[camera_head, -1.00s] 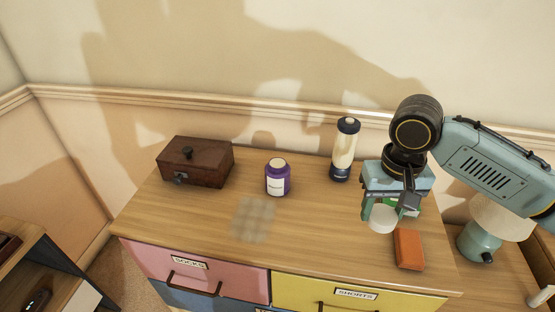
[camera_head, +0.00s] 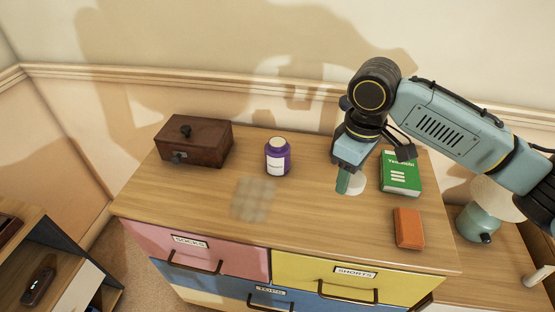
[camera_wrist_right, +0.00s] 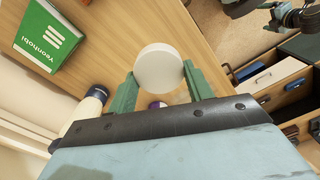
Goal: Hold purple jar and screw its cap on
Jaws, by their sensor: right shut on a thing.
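The purple jar (camera_head: 278,158) stands upright on the dresser top in the head view, with a white label and no cap on its pale opening. My right gripper (camera_head: 346,182) is above the dresser, to the right of the jar. It is shut on a round white cap (camera_wrist_right: 158,68), which lies between its green fingers in the wrist view. In the head view the cap (camera_head: 356,187) is partly hidden by a finger. A small part of the jar (camera_wrist_right: 157,105) shows past the cap in the wrist view. My left gripper is not in view.
A wooden box (camera_head: 194,143) stands at the left of the dresser. A green book (camera_head: 401,173) and an orange block (camera_head: 408,228) lie at the right. In the wrist view a dark-capped bottle (camera_wrist_right: 85,112) stands near the gripper. The dresser's front middle is clear.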

